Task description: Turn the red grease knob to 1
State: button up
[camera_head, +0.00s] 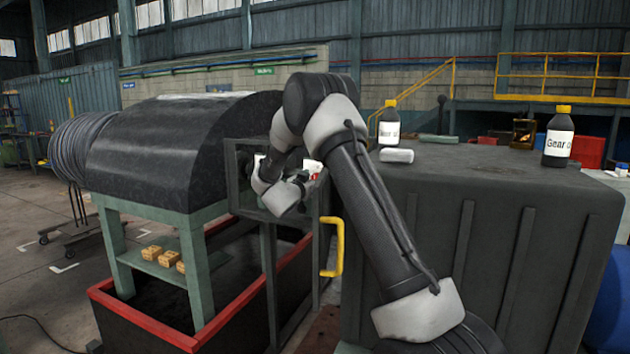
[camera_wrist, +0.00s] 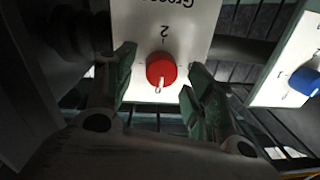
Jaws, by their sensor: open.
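The red grease knob (camera_wrist: 161,66) sits on a white plate (camera_wrist: 188,14) in the wrist view. The plate carries the word "Grease", partly cut off, and a "2" with a tick above the knob. A pale mark on the knob points down in the picture, away from the 2. No 1 is visible. My gripper (camera_wrist: 160,72) is open, its green-grey fingers on either side of the knob with gaps; I cannot tell whether their tips are level with it. In the head view my arm mostly hides this spot, and a small red patch there may be the knob.
A blue knob (camera_wrist: 304,81) on another white plate is at the right in the wrist view. In the head view, a dark frame (camera_head: 241,184) surrounds the work spot. A yellow handle (camera_head: 338,247) and a dark cabinet (camera_head: 480,225) with bottles stand close by.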

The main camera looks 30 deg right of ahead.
jog(key=shift+x, duration=0.8)
jog(key=c, duration=1)
